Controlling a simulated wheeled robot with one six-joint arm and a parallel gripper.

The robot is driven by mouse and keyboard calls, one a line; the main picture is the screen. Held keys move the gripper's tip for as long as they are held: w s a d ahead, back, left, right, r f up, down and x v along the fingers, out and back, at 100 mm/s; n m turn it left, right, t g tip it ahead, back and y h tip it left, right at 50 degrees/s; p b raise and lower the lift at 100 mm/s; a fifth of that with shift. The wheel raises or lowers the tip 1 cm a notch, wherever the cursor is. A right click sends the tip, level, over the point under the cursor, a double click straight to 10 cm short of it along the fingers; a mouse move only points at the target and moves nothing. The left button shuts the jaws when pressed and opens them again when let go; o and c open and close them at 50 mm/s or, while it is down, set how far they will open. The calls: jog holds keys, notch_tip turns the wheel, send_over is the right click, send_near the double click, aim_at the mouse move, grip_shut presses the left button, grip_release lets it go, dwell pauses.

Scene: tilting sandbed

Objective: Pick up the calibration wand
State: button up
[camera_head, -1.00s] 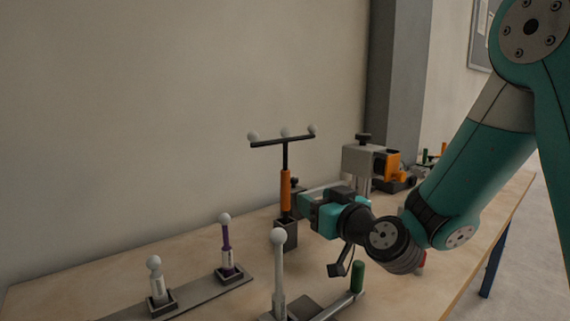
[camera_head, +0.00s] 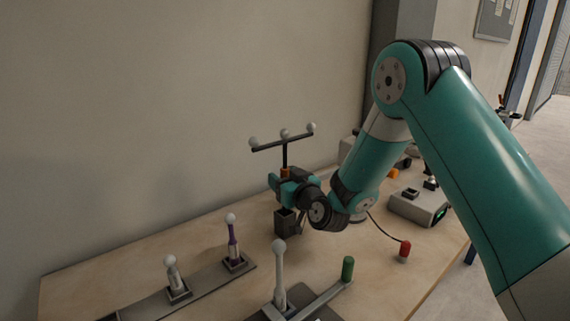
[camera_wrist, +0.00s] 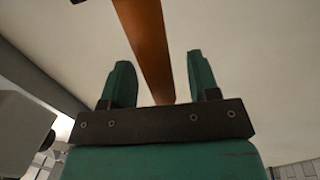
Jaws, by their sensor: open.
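The calibration wand (camera_head: 285,155) stands upright in a dark square holder (camera_head: 287,224) on the bench. It has a black crossbar with three pale balls and an orange handle. My gripper (camera_head: 278,182) is at the handle in the head view and hides most of it. In the wrist view the orange handle (camera_wrist: 146,40) runs between the two teal fingers of my gripper (camera_wrist: 160,66), which are open with gaps on both sides. I cannot tell how deep the handle sits between them.
Left of the holder, a grey strip (camera_head: 208,280) carries two short ball-topped posts. A taller white ball-topped post (camera_head: 279,275) and a green peg (camera_head: 347,268) stand in front. A red-capped piece (camera_head: 405,250) and a grey box (camera_head: 418,208) lie to the right. A wall is behind.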

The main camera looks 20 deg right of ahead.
jog(key=shift+x, duration=0.75)
jog(key=shift+c, duration=0.2)
jog(key=c, duration=0.9)
jog(key=shift+r+p, duration=2.7)
jog(key=shift+r, duration=11.85)
